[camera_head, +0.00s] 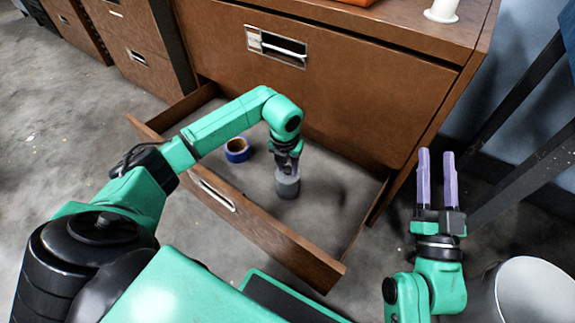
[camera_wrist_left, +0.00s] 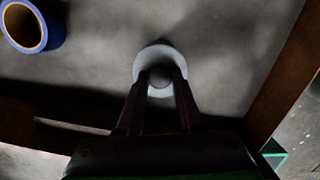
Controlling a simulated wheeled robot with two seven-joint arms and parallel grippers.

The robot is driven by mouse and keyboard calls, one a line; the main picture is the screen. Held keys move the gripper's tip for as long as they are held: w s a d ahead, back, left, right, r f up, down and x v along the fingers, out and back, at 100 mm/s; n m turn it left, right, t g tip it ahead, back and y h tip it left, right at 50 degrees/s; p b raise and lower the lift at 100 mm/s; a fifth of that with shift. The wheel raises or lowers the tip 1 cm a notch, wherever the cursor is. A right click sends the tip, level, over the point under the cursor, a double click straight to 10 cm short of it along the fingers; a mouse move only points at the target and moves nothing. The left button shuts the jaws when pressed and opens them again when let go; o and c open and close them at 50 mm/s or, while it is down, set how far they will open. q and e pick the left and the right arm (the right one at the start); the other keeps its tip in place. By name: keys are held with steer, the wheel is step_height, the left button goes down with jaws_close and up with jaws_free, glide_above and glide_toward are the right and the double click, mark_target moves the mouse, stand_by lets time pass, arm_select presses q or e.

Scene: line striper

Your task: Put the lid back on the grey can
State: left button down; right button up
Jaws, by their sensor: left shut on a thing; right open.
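The grey can (camera_head: 287,187) stands upright inside the open lower drawer, below my left gripper (camera_head: 287,166). My left gripper points down and is shut on a small dark grey rounded part, which looks like the lid's knob (camera_wrist_left: 160,76). A paler round rim (camera_wrist_left: 160,52) shows around it in the left wrist view. The lid is at or just over the can's top; I cannot tell whether it is seated, as the fingers hide the join. My right gripper (camera_head: 437,180) is open and empty, outside the drawer to the right.
A blue tape roll (camera_head: 237,150) lies in the drawer left of the can, and also shows in the left wrist view (camera_wrist_left: 42,40). The drawer's front panel (camera_head: 260,230) stands between my body and the can. A white bin (camera_head: 530,290) is at bottom right.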

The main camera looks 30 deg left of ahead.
arm_select(q)
steer(key=shift+c, duration=2.4)
jaws_free()
steer(key=shift+o, duration=0.3)
steer(key=o, duration=0.4)
